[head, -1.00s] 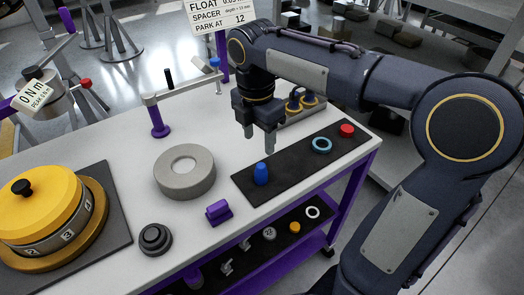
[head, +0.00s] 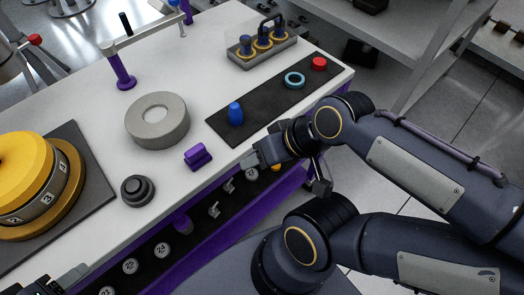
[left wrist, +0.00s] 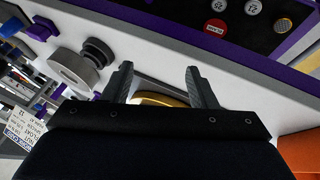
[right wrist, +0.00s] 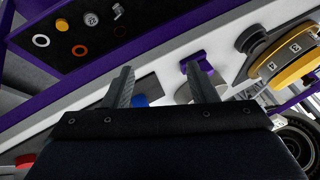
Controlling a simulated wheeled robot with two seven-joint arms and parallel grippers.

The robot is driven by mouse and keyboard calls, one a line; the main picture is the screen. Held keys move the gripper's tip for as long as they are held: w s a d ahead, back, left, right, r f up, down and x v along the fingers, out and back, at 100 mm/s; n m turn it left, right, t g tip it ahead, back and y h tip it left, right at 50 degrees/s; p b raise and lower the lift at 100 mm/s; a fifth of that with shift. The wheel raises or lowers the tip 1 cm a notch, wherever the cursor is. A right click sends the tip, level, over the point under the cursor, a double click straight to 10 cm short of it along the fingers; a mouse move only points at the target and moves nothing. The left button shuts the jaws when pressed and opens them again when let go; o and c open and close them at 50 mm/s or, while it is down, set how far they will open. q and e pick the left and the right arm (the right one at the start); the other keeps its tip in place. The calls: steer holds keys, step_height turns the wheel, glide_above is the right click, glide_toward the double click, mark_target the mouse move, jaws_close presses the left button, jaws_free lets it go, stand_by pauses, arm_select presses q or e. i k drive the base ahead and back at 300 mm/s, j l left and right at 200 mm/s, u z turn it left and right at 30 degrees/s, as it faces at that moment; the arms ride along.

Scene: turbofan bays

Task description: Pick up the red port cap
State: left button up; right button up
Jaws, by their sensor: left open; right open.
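The red port cap (head: 319,64) sits at the far right end of a black mat (head: 265,103) on the white table, beside a light blue ring (head: 294,79). In the right wrist view a red piece (right wrist: 25,160) shows at the lower left edge, partly cut off. My right gripper (head: 282,173) is open and empty near the table's front edge, short of the mat and apart from the cap. Its fingers (right wrist: 160,84) show spread in the right wrist view. My left gripper (head: 56,282) is open and empty at the bottom left, its fingers spread (left wrist: 158,84).
A blue cap (head: 235,114) stands at the mat's near end. A purple block (head: 198,155), a grey ring (head: 157,120) and a dark stepped knob (head: 138,190) stand left of it. A caddy (head: 262,48) stands behind the mat. A lower shelf (head: 175,243) holds small parts.

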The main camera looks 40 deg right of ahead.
mark_target(319, 63)
steer(key=z, duration=1.75)
steer(key=l+u, duration=0.1)
steer(key=u, duration=0.35)
steer(key=i+l+u, duration=0.1)
steer(key=u, duration=0.3)
steer(key=l+u, duration=0.15)
steer(key=u, duration=0.3)
steer(key=l+u, duration=0.1)
steer(key=u, duration=0.3)
steer(key=l+u, duration=0.15)
steer(key=u, duration=0.3)
steer(key=k+l+u, duration=0.2)
steer(key=l, duration=0.2)
steer(key=l+u, duration=0.2)
steer(key=l, duration=0.15)
steer(key=k+l+u, duration=0.2)
steer(key=l, duration=0.15)
steer(key=k+l+u, duration=0.2)
steer(key=l, duration=0.15)
steer(key=k+l, duration=0.1)
steer(key=l, duration=0.2)
steer(key=k+l, duration=0.15)
steer(key=l, duration=0.2)
